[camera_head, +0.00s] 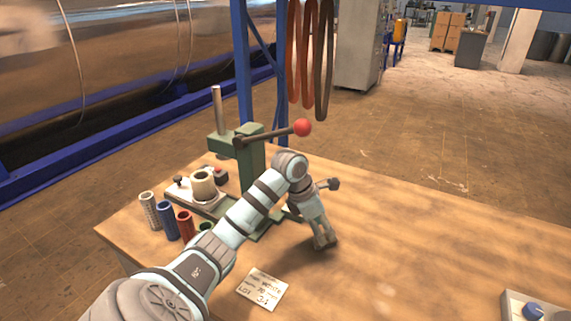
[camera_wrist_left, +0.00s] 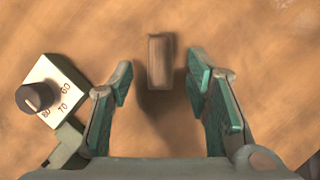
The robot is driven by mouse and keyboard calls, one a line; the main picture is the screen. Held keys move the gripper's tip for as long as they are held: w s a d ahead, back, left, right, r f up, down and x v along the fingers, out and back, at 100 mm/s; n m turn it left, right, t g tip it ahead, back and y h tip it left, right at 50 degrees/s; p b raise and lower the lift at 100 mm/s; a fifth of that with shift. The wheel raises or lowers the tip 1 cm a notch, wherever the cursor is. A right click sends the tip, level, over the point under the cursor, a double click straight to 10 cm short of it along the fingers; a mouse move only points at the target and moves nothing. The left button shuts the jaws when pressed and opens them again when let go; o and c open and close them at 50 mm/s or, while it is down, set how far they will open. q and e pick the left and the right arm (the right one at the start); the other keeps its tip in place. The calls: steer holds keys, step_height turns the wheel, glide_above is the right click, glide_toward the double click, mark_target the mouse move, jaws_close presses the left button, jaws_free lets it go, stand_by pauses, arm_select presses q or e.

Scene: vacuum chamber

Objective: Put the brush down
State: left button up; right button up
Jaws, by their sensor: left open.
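A small brown block-like thing (camera_wrist_left: 160,62), which looks like the brush, shows in the left wrist view just beyond and between my fingertips. A dark shadow lies beside and below it on the wooden bench. My left gripper (camera_wrist_left: 162,80) is open, with its green-padded fingers apart on either side, and a gap shows between each finger and the brush. In the head view my left gripper (camera_head: 325,242) points down low over the bench (camera_head: 420,245). I cannot make out the brush clearly there. My right gripper is not in view.
A green press (camera_head: 250,160) with a red-ball lever stands behind my left arm. Several coloured cylinders (camera_head: 167,222) stand at the left. A written card (camera_head: 262,288) lies in front. A numbered dial (camera_wrist_left: 38,96) is close left in the wrist view. The bench's right is mostly clear.

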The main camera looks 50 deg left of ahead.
arm_select(q)
steer(key=s+a, duration=0.1)
steer(key=s, duration=0.2)
steer(key=s+a+b, duration=0.1)
steer(key=s+a, duration=0.1)
steer(key=s, duration=0.1)
steer(key=s+a, duration=0.1)
steer(key=s, duration=0.2)
steer(key=shift+s+a+r+b, duration=0.35)
steer(key=shift+s, duration=0.05)
steer(key=p, duration=0.2)
steer(key=s+r+p, duration=0.1)
steer(key=p, duration=0.1)
steer(key=shift+a+p, duration=0.2)
steer(key=shift+p, duration=0.15)
steer(key=shift+s+a+f+p, duration=0.1)
steer(key=shift+s+f+p, duration=0.1)
steer(key=shift+p, duration=0.3)
steer(key=shift+f, duration=0.15)
